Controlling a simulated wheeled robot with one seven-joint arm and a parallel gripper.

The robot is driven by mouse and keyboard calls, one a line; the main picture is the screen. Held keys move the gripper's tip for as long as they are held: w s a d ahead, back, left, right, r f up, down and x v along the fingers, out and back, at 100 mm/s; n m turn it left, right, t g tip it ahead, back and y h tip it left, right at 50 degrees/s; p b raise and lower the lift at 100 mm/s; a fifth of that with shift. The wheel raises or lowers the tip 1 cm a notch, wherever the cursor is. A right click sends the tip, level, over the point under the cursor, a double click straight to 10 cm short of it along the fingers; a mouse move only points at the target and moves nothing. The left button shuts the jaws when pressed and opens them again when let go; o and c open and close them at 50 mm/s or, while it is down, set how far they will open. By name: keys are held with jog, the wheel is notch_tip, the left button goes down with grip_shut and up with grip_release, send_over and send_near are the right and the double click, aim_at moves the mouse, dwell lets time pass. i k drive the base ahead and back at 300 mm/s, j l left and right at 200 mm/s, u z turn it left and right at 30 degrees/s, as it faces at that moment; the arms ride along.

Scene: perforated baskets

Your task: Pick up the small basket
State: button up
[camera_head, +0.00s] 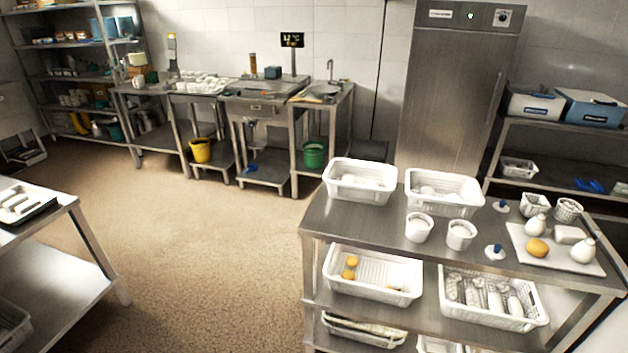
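Two small white perforated baskets stand at the back right of the steel table (385,238): one small basket (534,207) and, to its right, a rounder small basket (568,210). Another small white basket (518,168) sits on the shelf unit by the right wall. I cannot tell which one the task names. Two larger white baskets stand at the table's back left, a left one (359,196) and a right one (443,209), both with pale contents. My gripper is not in view.
Two white cups (419,228) (460,236) stand mid-table. A white board (520,262) holds two pale bottles, a pale block and an orange item. Filled baskets (372,292) (493,318) stand on the lower shelf. The brown floor (210,260) left of the table is clear.

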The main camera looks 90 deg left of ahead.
aim_at(332, 175)
jog(key=u, duration=2.7)
jog(key=l+z, duration=0.1)
jog(key=z, duration=0.7)
jog(key=i+l+z, duration=0.1)
jog(key=z, duration=0.35)
jog(key=l+z, duration=0.1)
jog(key=z, duration=0.3)
jog(key=i+j+u, duration=0.1)
jog(key=u, duration=1.65)
jog(key=i+j+z, duration=0.2)
jog(key=i, duration=0.2)
jog(key=i+j+z, duration=0.2)
jog(key=i, duration=0.15)
